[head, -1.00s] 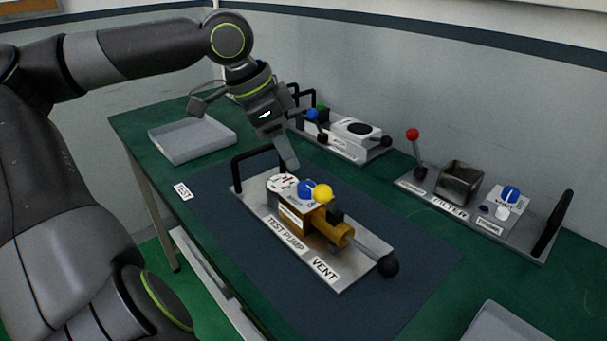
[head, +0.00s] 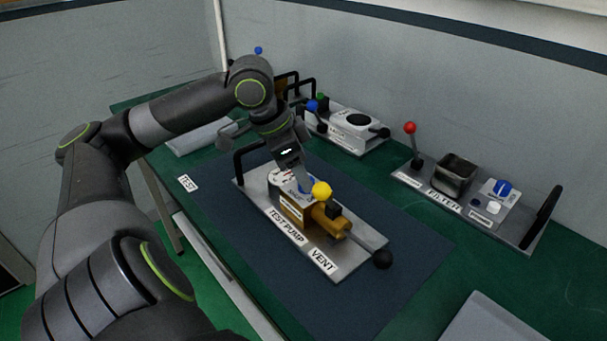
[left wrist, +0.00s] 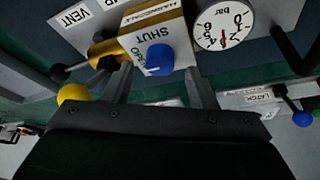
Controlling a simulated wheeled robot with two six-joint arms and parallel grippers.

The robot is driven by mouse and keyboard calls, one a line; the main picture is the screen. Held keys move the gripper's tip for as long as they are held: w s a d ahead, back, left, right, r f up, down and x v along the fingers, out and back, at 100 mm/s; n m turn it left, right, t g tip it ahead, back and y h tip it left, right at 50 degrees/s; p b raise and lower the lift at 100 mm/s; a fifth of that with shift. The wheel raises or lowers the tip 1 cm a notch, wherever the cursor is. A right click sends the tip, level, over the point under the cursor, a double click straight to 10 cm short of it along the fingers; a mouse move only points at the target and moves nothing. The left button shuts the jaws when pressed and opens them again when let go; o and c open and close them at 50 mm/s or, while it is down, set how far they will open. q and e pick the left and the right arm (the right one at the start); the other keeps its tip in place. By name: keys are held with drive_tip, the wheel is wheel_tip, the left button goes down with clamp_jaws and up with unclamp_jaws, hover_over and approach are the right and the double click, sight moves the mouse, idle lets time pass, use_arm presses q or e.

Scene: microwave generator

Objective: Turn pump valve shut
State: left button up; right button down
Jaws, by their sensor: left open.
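The test pump (head: 325,219) is a yellow-brown block on a metal plate labelled TEST PUMP and VENT. Its blue valve knob (left wrist: 160,60) shows in the left wrist view on a white face with a SHUT label above it and a second, partly hidden label at its left. A round gauge (left wrist: 223,25) sits to the right of the knob. My left gripper (head: 303,189) is open, pointing down over the pump and partly hiding the knob in the head view. In the left wrist view its fingers (left wrist: 158,82) are on either side of the knob; contact cannot be told.
A yellow ball (head: 321,189) and a black-ended lever (head: 383,259) stick out from the pump. A black handle (head: 238,160) rises at the plate's left end. The filter unit (head: 455,175) with a red-topped lever stands right, another unit (head: 352,121) behind. The blue mat's front is clear.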

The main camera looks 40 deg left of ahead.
use_arm(q)
drive_tip(key=shift+x, duration=0.9)
